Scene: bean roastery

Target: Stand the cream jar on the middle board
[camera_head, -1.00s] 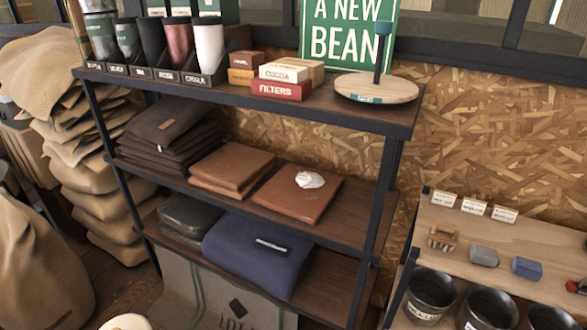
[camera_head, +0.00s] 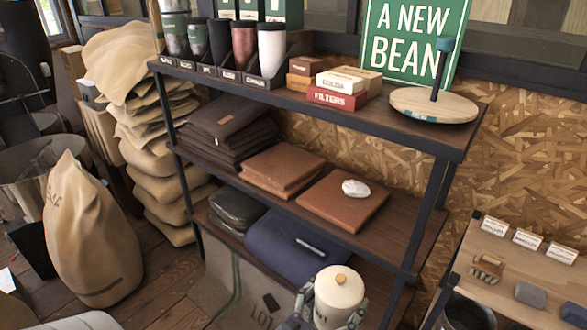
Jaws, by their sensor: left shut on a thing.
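The jar looks upright and shows in front of the lower part of the shelf rack, below the middle board (camera_head: 396,246). That board carries dark folded pieces, brown leather pieces (camera_head: 345,202) and a small white lump (camera_head: 355,188). My right gripper is not in view.
The top board holds tumblers, boxes (camera_head: 337,98) and a round wooden stand (camera_head: 433,105). A dark post (camera_head: 432,200) bounds the rack's right end. Bare board shows right of the brown leather. A navy folded cloth (camera_head: 290,245) lies on the lower board.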

